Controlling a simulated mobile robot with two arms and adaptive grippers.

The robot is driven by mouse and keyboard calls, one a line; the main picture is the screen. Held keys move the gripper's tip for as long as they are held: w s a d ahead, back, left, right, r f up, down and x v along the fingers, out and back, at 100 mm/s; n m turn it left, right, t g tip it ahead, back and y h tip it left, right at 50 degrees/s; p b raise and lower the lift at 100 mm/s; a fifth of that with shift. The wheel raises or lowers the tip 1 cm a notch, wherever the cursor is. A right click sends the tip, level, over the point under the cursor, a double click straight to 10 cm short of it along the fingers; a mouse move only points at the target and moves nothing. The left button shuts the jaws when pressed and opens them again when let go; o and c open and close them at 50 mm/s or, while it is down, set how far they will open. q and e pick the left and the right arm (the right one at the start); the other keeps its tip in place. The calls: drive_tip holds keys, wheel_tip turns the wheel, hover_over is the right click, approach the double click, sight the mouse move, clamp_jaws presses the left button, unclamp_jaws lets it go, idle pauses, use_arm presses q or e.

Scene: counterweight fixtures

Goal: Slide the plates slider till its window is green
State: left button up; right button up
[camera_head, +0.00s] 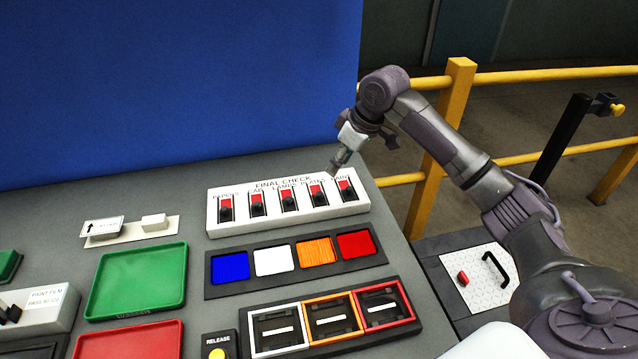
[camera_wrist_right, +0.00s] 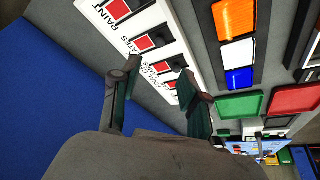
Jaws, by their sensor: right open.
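The white FINAL CHECK panel (camera_head: 228,213) holds a row of several sliders, each with a dark knob and a red window. The plates slider (camera_head: 318,198) is second from the right, with its window showing red. My right gripper (camera_head: 335,169) is open and empty, pointing down at the panel's back edge just above the plates and paint labels, partly covering them. In the right wrist view the open fingers (camera_wrist_right: 153,88) hang over the panel, and the plates slider's red window (camera_wrist_right: 141,43) shows beyond them. I cannot tell any contact. My left gripper is not in view.
In front of the panel lie a strip of blue, white, orange and red squares (camera_head: 316,251) and a row of framed bins (camera_head: 332,316). Green (camera_head: 137,280) and red (camera_head: 127,342) trays lie left. A blue wall (camera_head: 170,80) stands behind; yellow rails (camera_head: 455,105) are at right.

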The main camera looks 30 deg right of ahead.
sight(320, 193)
drive_tip(key=p+x, duration=0.1)
drive_tip(key=x, duration=1)
drive_tip(key=shift+f+p, duration=0.1)
drive_tip(key=shift+p, duration=0.2)
drive_tip(key=shift+f, duration=0.25)
drive_tip(key=shift+w+f, duration=0.15)
drive_tip(key=shift+f, duration=0.05)
drive_tip(key=c, duration=0.8)
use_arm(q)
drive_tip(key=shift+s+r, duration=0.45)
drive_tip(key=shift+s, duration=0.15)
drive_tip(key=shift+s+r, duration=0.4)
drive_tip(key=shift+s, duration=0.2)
use_arm(e)
clamp_jaws()
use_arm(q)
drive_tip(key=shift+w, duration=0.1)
